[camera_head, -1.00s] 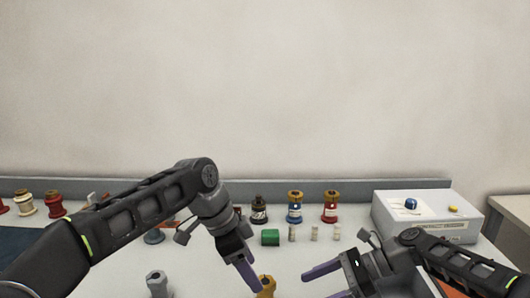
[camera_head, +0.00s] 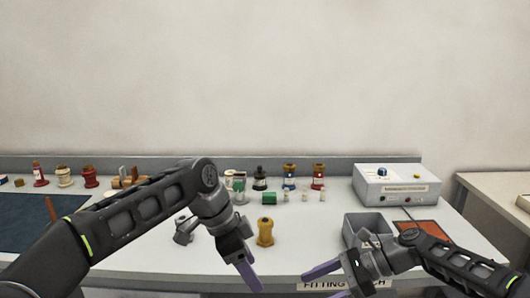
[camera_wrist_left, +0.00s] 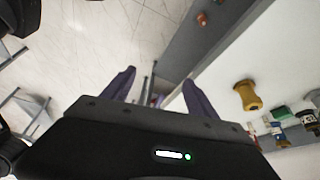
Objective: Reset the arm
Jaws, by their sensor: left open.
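My left gripper (camera_head: 252,276) hangs pointing down at the front edge of the workbench (camera_head: 200,262). In the left wrist view its two purple fingers (camera_wrist_left: 158,80) stand apart with nothing between them. My right gripper (camera_head: 318,283) points left at the bench's front edge, near the "FITTING" label. Its two purple fingers are spread and hold nothing visible. A yellow bushing (camera_head: 265,232) stands upright on the bench beyond the left gripper, apart from it; it also shows in the left wrist view (camera_wrist_left: 247,95).
Several small bushings, a green block (camera_head: 269,198) and a white control box (camera_head: 396,185) line the back. A grey bin (camera_head: 352,222) and an orange pad (camera_head: 428,227) lie right, near my right arm. A dark mat (camera_head: 30,222) lies left. Floor shows below the left gripper.

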